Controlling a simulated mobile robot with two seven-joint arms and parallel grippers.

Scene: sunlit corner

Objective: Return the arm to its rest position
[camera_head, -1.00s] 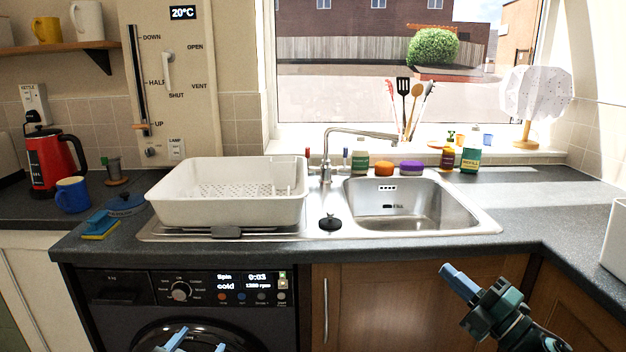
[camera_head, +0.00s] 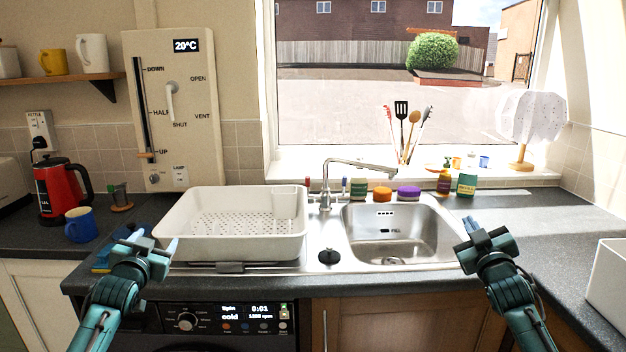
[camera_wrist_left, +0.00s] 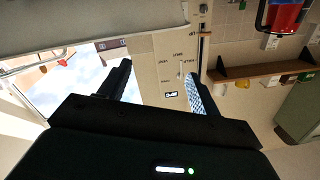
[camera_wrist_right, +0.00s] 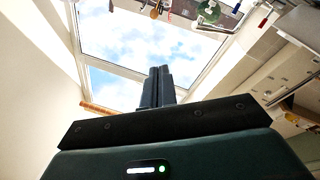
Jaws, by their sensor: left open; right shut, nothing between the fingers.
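My left gripper (camera_head: 150,246) is raised in front of the left end of the white dish basin, at the counter's front edge. Its two fingers are apart and empty, as the left wrist view (camera_wrist_left: 160,90) also shows. My right gripper (camera_head: 474,228) is raised in front of the right end of the sink. Its fingers are together with nothing between them, as the right wrist view (camera_wrist_right: 158,84) also shows. Both forearms rise from the bottom of the head view, roughly mirroring each other. The left gripper hides part of a blue item on the counter.
The white dish basin (camera_head: 230,248) stands left of the steel sink (camera_head: 400,240) and its tap (camera_head: 326,180). A blue mug (camera_head: 80,225) and red kettle (camera_head: 60,188) are at left. A white box (camera_head: 610,280) sits at the right edge. The right-hand counter is mostly clear.

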